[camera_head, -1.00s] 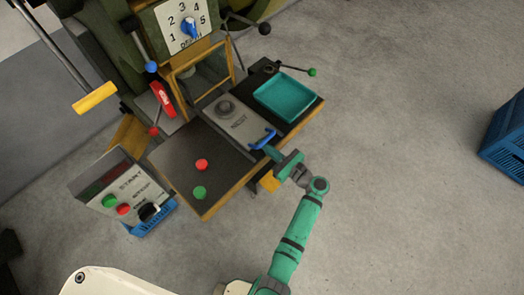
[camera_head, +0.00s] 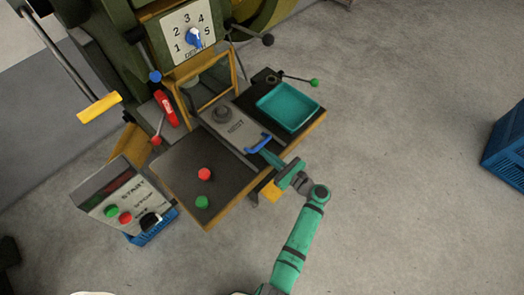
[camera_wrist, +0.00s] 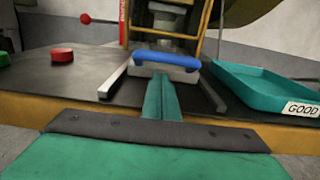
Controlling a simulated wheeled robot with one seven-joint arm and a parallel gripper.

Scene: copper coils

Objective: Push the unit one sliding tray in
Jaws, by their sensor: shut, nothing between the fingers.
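The sliding tray (camera_head: 234,128) is a grey plate between two rails on the machine's dark worktop. It carries a round grey piece (camera_head: 223,114) and has a blue handle (camera_head: 258,144) at its front edge. In the wrist view the blue handle (camera_wrist: 166,60) lies straight ahead, across the tray's front. My gripper (camera_head: 268,155) is shut and empty, with its green fingertips at the handle. In the wrist view the closed fingers (camera_wrist: 161,95) point at the tray front just below the handle; I cannot tell whether they touch it.
A teal bin (camera_head: 288,107) marked GOOD in the wrist view stands right of the tray. Red (camera_head: 204,174) and green (camera_head: 202,202) buttons are on the worktop at left. A control box (camera_head: 126,207) stands lower left. A yellow-framed opening (camera_head: 208,85) is behind the tray.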

